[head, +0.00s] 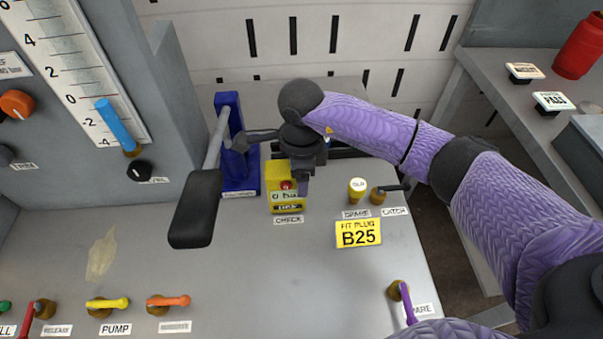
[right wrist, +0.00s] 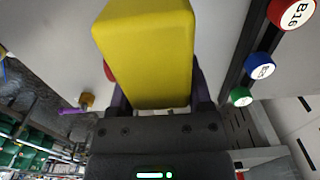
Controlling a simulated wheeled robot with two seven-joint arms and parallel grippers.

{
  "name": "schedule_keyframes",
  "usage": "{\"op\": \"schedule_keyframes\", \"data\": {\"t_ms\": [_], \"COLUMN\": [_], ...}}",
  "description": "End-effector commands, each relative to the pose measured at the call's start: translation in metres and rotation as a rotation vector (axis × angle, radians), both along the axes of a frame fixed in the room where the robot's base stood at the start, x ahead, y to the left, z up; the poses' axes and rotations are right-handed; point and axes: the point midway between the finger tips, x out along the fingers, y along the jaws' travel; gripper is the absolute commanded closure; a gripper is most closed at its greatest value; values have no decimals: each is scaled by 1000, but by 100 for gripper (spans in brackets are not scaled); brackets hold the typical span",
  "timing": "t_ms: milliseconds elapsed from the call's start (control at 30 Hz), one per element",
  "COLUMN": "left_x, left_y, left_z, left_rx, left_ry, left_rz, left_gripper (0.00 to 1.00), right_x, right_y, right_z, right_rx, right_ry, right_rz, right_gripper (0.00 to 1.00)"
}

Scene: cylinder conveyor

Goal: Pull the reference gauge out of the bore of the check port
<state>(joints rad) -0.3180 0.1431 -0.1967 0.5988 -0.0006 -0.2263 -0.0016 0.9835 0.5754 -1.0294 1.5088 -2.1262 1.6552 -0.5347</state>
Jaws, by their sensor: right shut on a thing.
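The check port (head: 288,208) is a small yellow unit with a red lamp (head: 287,185), behind the CHECK label in the head view. My right gripper (head: 301,184) is directly at its top. The bore is hidden, so I cannot tell how deep the gauge sits. My left gripper is in neither view.
A lever with a black grip (head: 195,208) on a blue stand (head: 236,185) rises left of the port. The yellow B25 sign (head: 358,233) and small knobs are to the right. Coloured plugs (right wrist: 261,66) line a dark rack beside the gripper. The front middle of the panel is clear.

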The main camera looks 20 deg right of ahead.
Motion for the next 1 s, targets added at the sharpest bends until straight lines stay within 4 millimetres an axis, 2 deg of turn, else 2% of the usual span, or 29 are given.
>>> {"op": "schedule_keyframes", "data": {"t_ms": [667,900,1000], "left_x": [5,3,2], "left_y": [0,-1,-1], "left_z": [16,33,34], "left_rx": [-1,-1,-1], "left_ry": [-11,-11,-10], "left_rz": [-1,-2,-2], "left_gripper": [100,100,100], "right_x": [0,0,0], "right_y": [0,0,0], "right_z": [22,45,47], "right_rx": [0,0,0], "right_ry": [-2,-3,-2], "right_rz": [0,0,0], "right_gripper": [100,100,100]}}
